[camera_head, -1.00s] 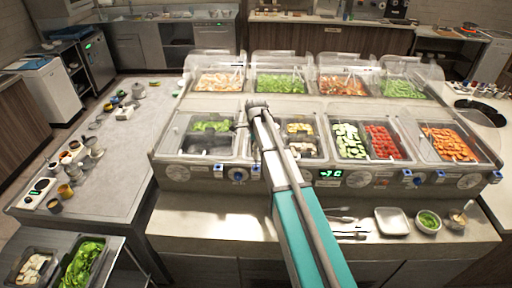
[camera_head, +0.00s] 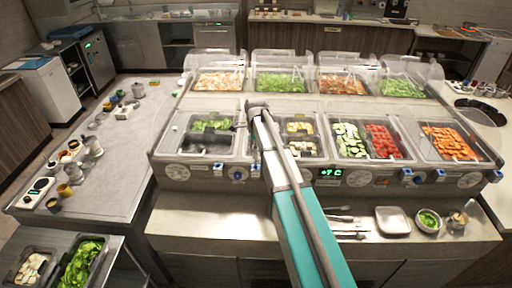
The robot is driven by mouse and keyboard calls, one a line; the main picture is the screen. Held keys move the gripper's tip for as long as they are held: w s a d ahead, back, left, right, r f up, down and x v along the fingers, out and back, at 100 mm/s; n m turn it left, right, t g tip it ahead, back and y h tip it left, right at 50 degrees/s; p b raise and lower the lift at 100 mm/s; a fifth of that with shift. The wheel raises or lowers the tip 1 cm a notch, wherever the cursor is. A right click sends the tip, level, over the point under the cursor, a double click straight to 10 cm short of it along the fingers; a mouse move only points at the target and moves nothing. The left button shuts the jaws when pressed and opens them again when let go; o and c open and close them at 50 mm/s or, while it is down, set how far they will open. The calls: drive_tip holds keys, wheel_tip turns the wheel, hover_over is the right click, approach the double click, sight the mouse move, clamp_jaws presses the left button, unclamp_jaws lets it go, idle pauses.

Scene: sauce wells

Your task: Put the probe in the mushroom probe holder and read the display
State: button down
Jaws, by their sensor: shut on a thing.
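My arm reaches up the middle of the head view over the front row of wells. My gripper (camera_head: 240,125) is small and dark at its far end, above the divider right of the leafy-green well. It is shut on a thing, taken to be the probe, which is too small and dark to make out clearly. A well of pale, mushroom-like pieces (camera_head: 300,128) lies just right of my arm, partly hidden by it. I cannot make out the probe holder. The display (camera_head: 331,172) on the counter front is lit green and seems to read about +7 C.
Clear covers (camera_head: 300,66) stand over the back row of wells. Cucumber (camera_head: 349,141), tomato (camera_head: 382,140) and carrot (camera_head: 450,143) wells lie to the right. A white tray (camera_head: 392,220), small bowls and utensils sit on the front ledge.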

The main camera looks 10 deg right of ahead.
sight(256, 155)
drive_tip(key=shift+f+b, duration=2.5)
idle(1.0)
drive_tip(key=shift+r, duration=0.15)
idle(3.3)
drive_tip(key=shift+r+p, duration=3.65)
drive_tip(key=shift+p, duration=0.1)
